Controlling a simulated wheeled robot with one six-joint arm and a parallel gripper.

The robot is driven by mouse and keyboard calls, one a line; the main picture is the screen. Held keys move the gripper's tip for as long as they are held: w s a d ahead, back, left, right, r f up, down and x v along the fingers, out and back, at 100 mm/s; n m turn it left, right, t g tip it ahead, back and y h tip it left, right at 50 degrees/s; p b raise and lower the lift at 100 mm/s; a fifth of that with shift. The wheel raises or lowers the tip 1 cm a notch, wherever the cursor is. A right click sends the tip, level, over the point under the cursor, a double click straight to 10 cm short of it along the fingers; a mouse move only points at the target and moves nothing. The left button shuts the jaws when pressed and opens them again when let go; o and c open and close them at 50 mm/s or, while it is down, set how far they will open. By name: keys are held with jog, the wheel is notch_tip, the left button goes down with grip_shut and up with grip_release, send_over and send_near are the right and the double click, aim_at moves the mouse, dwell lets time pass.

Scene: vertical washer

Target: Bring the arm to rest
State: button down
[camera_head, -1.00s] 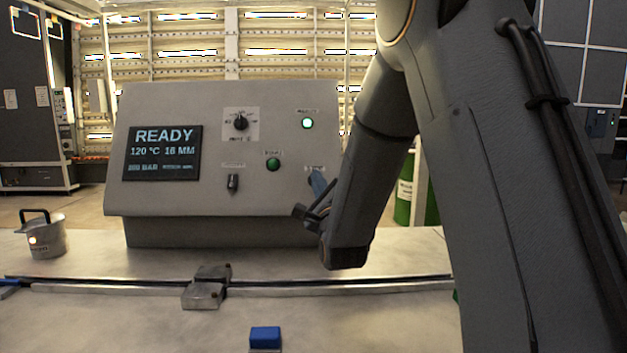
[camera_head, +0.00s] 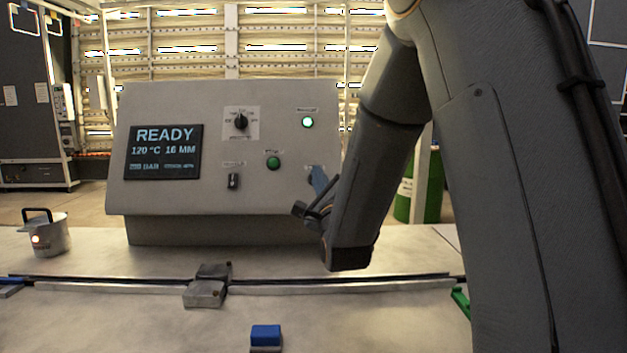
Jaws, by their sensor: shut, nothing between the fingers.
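My arm comes in from the upper right and bends down toward the right end of the grey control panel (camera_head: 220,190). My gripper (camera_head: 303,212) is at the arm's lower end, in front of the panel's lower right corner. It is small in view, partly hidden by my own wrist link, and shut with nothing in it. A blue lever (camera_head: 318,180) on the panel shows just above and behind the gripper; I cannot tell whether they touch. The panel's display (camera_head: 162,152) reads READY, 120 °C, 16 MM.
A metal pot (camera_head: 50,240) with a black handle stands at the left of the table. A rail (camera_head: 340,285) with a metal block (camera_head: 207,287) crosses the table. A blue block (camera_head: 265,335) lies at the front. A green barrel (camera_head: 425,190) stands behind at the right.

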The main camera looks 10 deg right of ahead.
notch_tip(320, 180, up, 10)
jog(key=s+p, duration=0.3)
jog(key=p, duration=0.7)
